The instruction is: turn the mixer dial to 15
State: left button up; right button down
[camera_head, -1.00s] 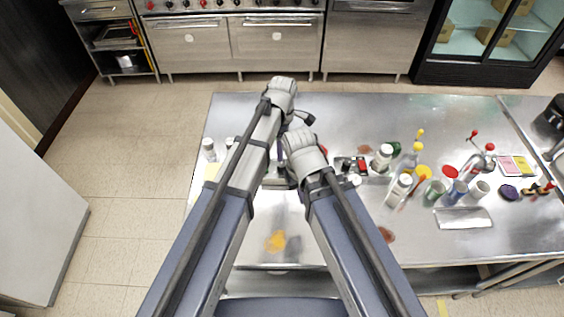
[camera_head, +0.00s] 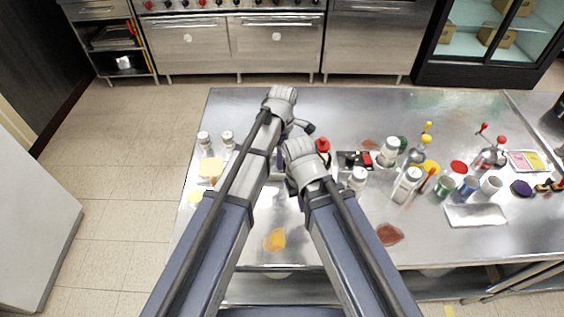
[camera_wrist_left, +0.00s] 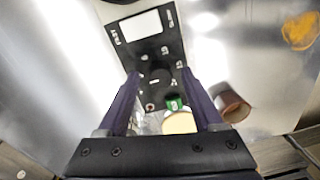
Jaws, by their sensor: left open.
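The mixer's black control panel (camera_wrist_left: 140,40) has white lettering and a pale rectangle. A small dark dial (camera_wrist_left: 159,76) is on it, with marks around it. My left gripper (camera_wrist_left: 160,72) is open in the left wrist view, its two purple fingers on either side of the dial; I cannot tell whether they touch it. In the head view my left arm (camera_head: 262,135) reaches over the table, and its fingers and the mixer panel are mostly hidden by the arms. My right arm (camera_head: 307,165) lies beside it, its fingers hidden.
The steel table (camera_head: 450,120) holds a white bottle (camera_head: 389,151), a red-capped bottle (camera_head: 490,157), cups and a pale tray (camera_head: 475,216) on the right. Two shakers (camera_head: 205,142) stand at the left. A brown cup (camera_wrist_left: 232,104) is near the right finger.

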pick_arm(q)
jog(key=shift+f, duration=0.15)
jog(key=shift+c, duration=0.2)
grip_shut()
dwell(0.3)
